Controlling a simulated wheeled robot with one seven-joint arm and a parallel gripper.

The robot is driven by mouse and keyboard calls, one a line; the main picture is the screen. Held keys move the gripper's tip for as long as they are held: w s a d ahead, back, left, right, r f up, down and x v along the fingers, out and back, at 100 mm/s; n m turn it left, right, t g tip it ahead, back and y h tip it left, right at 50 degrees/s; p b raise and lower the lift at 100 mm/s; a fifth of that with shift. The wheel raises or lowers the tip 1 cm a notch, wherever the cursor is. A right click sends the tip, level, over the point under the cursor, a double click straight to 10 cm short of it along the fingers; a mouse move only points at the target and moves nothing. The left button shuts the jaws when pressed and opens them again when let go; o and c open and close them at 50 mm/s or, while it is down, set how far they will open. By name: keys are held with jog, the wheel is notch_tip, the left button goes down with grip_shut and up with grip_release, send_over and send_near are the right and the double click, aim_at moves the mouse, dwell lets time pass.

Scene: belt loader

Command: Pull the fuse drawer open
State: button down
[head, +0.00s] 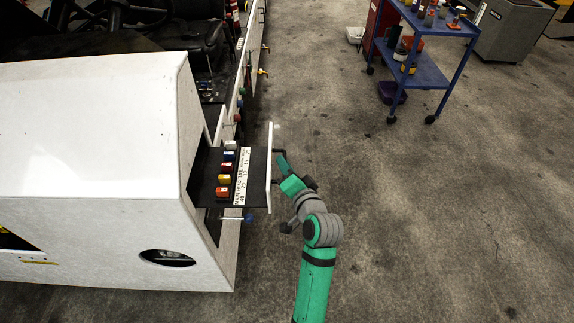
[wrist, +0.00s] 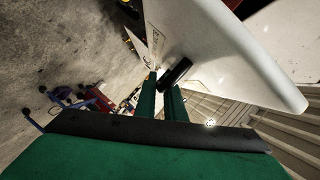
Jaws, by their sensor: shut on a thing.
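The fuse drawer (head: 213,193) stands out from the side of the white belt loader, so its dark tray shows. A row of coloured fuses and a white label strip lie in it. Its white front panel (head: 269,168) faces my arm, and in the wrist view the panel (wrist: 225,45) fills the upper right. My green gripper (head: 281,163) is at the outer side of the panel. In the wrist view its two fingers (wrist: 160,92) are shut on the black drawer handle (wrist: 177,71). The handle's far end is hidden by the fingers.
The white loader body (head: 90,130) fills the left. A knob on a rod (head: 248,218) sticks out just below the drawer. A blue trolley (head: 425,70) with bottles stands at the upper right. The concrete floor right of my arm is clear.

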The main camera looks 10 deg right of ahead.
jog(key=shift+a+f, duration=0.1)
jog(key=shift+f, duration=0.15)
jog(key=c, duration=2.1)
grip_release()
jog(key=shift+r, duration=0.1)
jog(key=v, duration=1.1)
